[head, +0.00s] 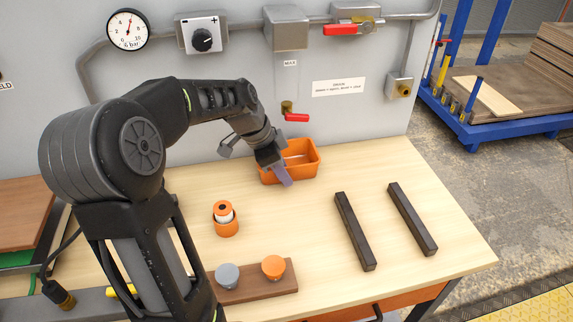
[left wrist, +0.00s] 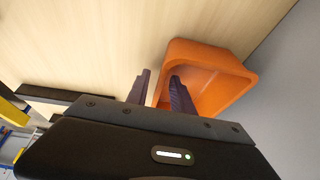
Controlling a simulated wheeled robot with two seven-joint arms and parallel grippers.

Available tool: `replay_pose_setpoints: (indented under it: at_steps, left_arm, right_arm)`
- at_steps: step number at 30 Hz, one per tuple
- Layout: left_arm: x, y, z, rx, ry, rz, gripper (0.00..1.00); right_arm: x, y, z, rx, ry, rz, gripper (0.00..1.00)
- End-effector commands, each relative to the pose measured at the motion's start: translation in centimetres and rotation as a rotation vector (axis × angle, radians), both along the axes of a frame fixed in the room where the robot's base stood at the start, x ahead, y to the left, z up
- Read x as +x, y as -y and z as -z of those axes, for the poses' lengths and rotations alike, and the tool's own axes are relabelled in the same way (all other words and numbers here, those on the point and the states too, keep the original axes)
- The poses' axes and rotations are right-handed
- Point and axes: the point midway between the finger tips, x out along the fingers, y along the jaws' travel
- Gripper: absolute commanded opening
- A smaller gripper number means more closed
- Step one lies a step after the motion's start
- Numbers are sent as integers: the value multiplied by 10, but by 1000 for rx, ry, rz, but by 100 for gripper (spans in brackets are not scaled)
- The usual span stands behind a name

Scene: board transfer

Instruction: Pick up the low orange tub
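The low orange tub (head: 308,165) stands at the back of the wooden table, close to the grey panel. My left gripper (head: 281,174) is at the tub's left front side, pointing down, and hides part of it. In the left wrist view, the two dark fingers (left wrist: 160,90) are spread apart. One finger is outside the orange tub (left wrist: 212,55) and the other overlaps its opening, with the tub's wall between them. Whether either finger touches the wall cannot be told. My right gripper is not in view.
An orange cup-like holder (head: 227,226) stands in front of the tub. A brown board (head: 255,288) carries a grey knob and an orange knob. Two dark bars (head: 355,232) (head: 412,218) lie at right. A red-handled valve (head: 296,117) juts from the panel above the tub.

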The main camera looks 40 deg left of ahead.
Motion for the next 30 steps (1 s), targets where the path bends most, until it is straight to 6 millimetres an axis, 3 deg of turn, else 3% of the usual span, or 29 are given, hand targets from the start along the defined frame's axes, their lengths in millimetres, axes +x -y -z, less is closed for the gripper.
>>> replay_pose_setpoints:
  at_steps: [8,18,30]
  left_arm:
    - [0,0,0,0,0,0,27]
    - [0,0,0,0,0,0,0]
    - [0,0,0,0,0,0,0]
  right_arm:
    - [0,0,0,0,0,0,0]
    - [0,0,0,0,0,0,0]
    - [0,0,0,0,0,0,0]
